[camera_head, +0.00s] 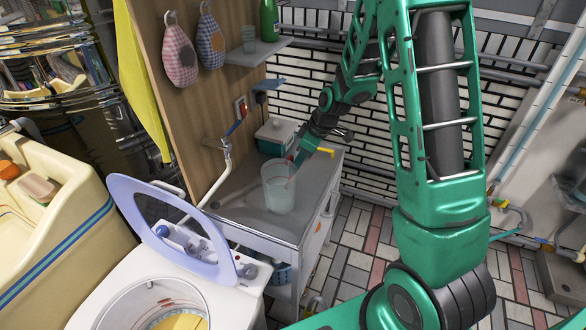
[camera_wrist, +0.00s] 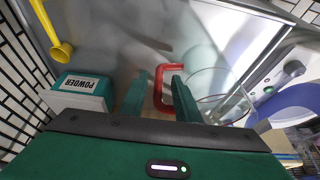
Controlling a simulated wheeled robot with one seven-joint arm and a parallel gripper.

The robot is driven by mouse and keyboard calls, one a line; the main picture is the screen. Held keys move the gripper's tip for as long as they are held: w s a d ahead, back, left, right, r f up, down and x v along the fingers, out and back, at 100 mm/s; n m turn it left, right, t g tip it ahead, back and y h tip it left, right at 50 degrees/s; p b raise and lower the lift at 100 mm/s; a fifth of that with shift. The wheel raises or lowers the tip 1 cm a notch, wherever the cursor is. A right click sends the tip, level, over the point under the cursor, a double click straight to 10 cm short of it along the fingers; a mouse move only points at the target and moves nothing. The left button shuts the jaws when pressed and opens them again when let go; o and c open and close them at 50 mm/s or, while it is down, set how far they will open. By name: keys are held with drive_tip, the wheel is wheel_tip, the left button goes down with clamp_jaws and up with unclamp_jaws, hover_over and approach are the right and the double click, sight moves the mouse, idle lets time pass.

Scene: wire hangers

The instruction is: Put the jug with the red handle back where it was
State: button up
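The clear jug (camera_head: 279,190) stands upright on the grey counter (camera_head: 240,215), in the middle of the head view. Its red handle (camera_wrist: 160,88) faces my gripper, and its clear body (camera_wrist: 222,92) shows to the right in the wrist view. My gripper (camera_wrist: 161,92) is at the handle, with one green finger on each side of the handle's upright bar. The right finger reaches into the handle's loop. Small gaps seem to show between bar and fingers, so the gripper looks open. In the head view my gripper (camera_head: 297,158) is partly hidden beside the jug.
A teal and white powder box (camera_wrist: 82,90) stands near the jug, by the wall; it also shows in the head view (camera_head: 275,136). A yellow spout (camera_head: 325,151) is at the counter's back right. A washing machine with raised lid (camera_head: 180,222) stands front left. A shelf (camera_head: 258,52) hangs above.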

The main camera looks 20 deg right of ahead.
drive_tip(key=v, duration=0.9)
drive_tip(key=s+d+r+m+g+h, duration=0.1)
drive_tip(key=s+d+r+m, duration=0.25)
drive_tip(key=s, duration=0.45)
drive_tip(key=s+d+r+m+h, duration=0.1)
drive_tip(key=s+d+r+m, duration=0.25)
drive_tip(key=s, duration=0.45)
drive_tip(key=s+d+r+m+g+h, duration=0.1)
drive_tip(key=s+m, duration=0.7)
drive_tip(key=s, duration=1)
drive_tip(key=shift+d+r+m+g, duration=0.35)
drive_tip(key=shift+d+g, duration=0.15)
drive_tip(key=shift+d, duration=0.1)
